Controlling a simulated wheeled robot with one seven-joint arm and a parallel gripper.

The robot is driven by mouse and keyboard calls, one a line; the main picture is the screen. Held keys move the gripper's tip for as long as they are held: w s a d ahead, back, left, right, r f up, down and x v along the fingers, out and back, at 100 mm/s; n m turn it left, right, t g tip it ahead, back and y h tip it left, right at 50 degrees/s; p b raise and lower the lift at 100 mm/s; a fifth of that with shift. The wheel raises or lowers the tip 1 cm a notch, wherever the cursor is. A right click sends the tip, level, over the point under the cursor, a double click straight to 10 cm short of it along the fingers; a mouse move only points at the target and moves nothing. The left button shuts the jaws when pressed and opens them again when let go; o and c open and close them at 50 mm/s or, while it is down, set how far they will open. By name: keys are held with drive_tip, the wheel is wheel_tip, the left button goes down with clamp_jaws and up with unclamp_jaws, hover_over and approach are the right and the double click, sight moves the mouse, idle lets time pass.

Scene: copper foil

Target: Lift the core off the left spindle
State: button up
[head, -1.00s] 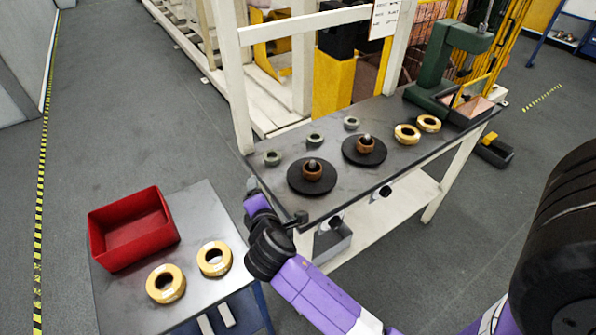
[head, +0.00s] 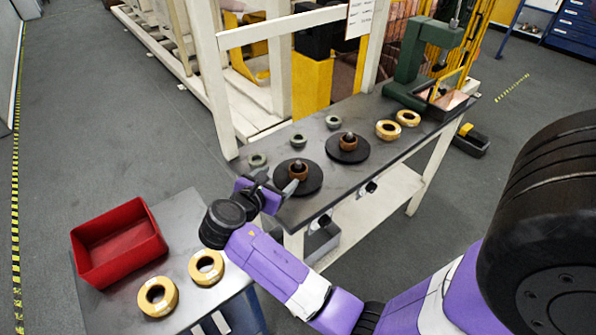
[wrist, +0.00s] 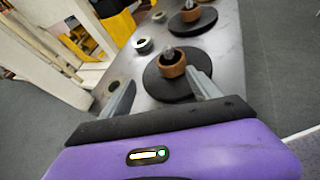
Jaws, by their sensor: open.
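The left spindle has a black round base (head: 311,183) near the left end of the bench. A brown core (head: 298,170) sits around its grey post, and it also shows in the wrist view (wrist: 172,66). My gripper (head: 274,184) is at the bench's left end, just left of that spindle, open and empty. In the wrist view its two fingers (wrist: 160,92) are spread, with the core ahead of them and apart from them. The right spindle (head: 347,150) stands farther along, also with a brown core on it.
Grey rings (head: 298,140) lie behind the spindles. Yellow rings (head: 387,130) and a green press (head: 410,68) are to the right. A low table (head: 178,218) at left holds a red bin (head: 118,243) and two yellow rings (head: 157,296). A white post (head: 208,85) rises behind the bench.

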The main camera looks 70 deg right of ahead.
sight(296, 170)
drive_tip(key=shift+s+d+r+n+g, duration=0.1)
drive_tip(key=shift+s+n+g, duration=0.05)
drive_tip(key=shift+s+g, duration=0.2)
drive_tip(key=shift+s+d+r+n+g, duration=0.15)
drive_tip(key=shift+s+g, duration=0.1)
drive_tip(key=shift+s, duration=0.15)
drive_tip(key=shift+s+d+f, duration=0.15)
drive_tip(key=shift+d+f, duration=0.05)
drive_tip(key=shift+d, duration=0.05)
drive_tip(key=shift+p+x, duration=0.3)
drive_tip(key=shift+x, duration=3.15)
drive_tip(key=shift+f, duration=0.15)
drive_tip(key=c, duration=1.4)
